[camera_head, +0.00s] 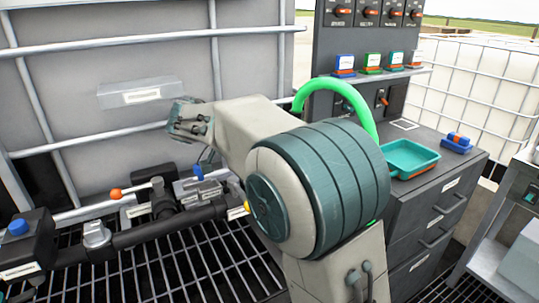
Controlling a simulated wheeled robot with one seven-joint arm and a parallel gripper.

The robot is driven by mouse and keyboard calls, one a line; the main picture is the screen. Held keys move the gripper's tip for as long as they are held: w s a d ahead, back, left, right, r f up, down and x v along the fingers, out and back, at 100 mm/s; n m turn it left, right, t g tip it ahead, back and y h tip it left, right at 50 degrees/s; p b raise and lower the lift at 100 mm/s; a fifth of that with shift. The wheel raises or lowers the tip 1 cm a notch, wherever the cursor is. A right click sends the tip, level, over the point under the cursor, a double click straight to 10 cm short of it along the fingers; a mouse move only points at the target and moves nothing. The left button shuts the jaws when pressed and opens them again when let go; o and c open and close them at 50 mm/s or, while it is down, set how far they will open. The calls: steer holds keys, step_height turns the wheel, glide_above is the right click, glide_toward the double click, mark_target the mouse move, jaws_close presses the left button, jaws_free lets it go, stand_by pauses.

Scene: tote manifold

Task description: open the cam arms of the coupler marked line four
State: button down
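A dark manifold pipe (165,228) runs along the grated deck at lower left. A silver fitting (97,236) sits on it at the left. Another metal fitting with a blue handle (198,172) stands at its right part, partly behind my arm. Labels are too small to read, so I cannot tell which coupler is line four, nor how its cam arms stand. My arm fills the middle of the view, its far link reaching left above the pipe. My gripper's fingers do not show.
An orange-knobbed valve (115,194) and a black box with a blue cap (25,240) stand by the pipe. A caged tote (70,100) rises behind. At right are a drawer cabinet with a teal tray (412,172), a switch panel, and a grey shelf.

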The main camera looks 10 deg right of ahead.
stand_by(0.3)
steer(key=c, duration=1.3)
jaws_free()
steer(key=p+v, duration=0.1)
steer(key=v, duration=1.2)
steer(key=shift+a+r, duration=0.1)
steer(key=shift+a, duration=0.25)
